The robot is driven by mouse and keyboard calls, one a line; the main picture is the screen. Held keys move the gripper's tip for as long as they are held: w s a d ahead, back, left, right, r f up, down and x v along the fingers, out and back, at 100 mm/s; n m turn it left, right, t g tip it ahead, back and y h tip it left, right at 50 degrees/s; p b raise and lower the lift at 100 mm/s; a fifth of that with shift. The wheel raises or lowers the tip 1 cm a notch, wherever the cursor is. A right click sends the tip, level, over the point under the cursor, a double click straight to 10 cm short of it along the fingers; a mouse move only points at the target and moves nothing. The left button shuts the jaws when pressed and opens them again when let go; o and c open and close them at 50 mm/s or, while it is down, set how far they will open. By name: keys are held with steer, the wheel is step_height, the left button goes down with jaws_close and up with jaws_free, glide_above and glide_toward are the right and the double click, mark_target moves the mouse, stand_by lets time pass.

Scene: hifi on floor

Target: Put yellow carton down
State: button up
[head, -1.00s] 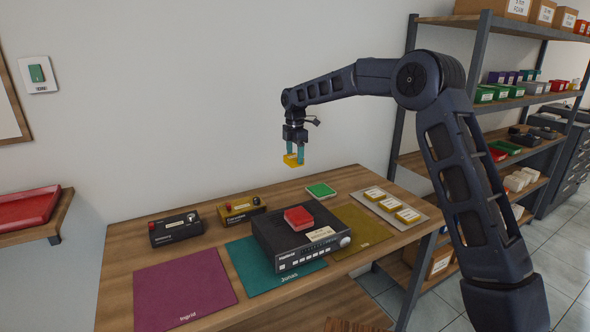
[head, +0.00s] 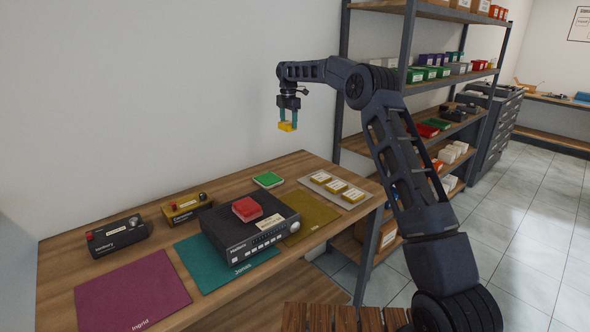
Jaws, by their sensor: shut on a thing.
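My gripper (head: 288,121) is shut on a small yellow carton (head: 287,127). It holds the carton in the air, well above the back right part of the wooden table (head: 60,255). The carton touches nothing below it. Its underside and any label cannot be made out.
Purple (head: 135,292), teal (head: 195,257) and olive mats lie there. A stocked shelf (head: 410,80) stands right.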

steer(key=w+d+f, duration=0.1)
steer(key=f, duration=0.5)
steer(key=d+f, duration=0.1)
steer(key=f, duration=0.6)
steer(key=w+d+f, duration=0.1)
steer(key=f, duration=0.6)
steer(key=shift+w+d, duration=0.1)
steer(key=shift+w, duration=0.25)
steer(key=shift+f, duration=0.1)
steer(key=o, duration=1)
steer(key=shift+f, duration=0.1)
step_height(320, 180, up, 12)
steer(key=shift+r, duration=0.25)
